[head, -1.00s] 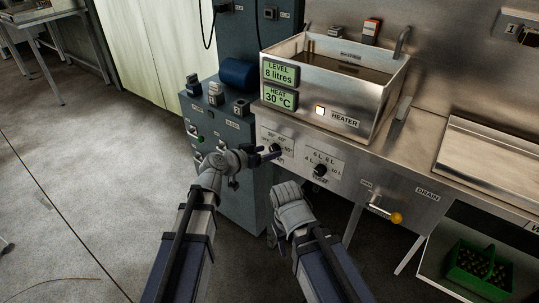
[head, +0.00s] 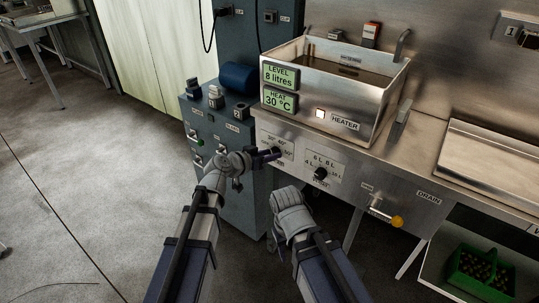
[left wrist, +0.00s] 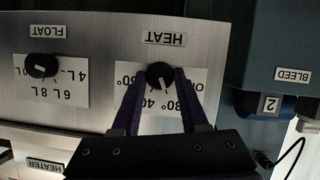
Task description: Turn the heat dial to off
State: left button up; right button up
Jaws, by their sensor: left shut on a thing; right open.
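In the head view the gripper largely hides the dial. The HEAT display (head: 280,100) reads 30 °C. My right gripper (head: 287,196) is open and empty, low in front of the panel.
The black float dial (head: 320,174) is right of the heat dial. A lit lamp (head: 320,114) is beside the HEATER label on the steel tank (head: 350,95). A yellow-ended drain handle (head: 396,221) juts out at right. A blue-grey cabinet (head: 232,180) stands left.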

pick_arm(q)
grip_shut()
jog(key=shift+w+a+f+n+g+h+b, duration=0.15)
jog(key=shift+n+g+h+b, duration=0.25)
jog(key=shift+n+h+b, duration=1)
jog(key=shift+a+f+n+g+h+b, duration=0.15)
jog(key=shift+n+g+h+b, duration=0.45)
jog(key=shift+n, duration=1.4)
jog(key=shift+b, duration=0.35)
jog(key=shift+d, duration=0.1)
jog(key=o, duration=1.1)
grip_release()
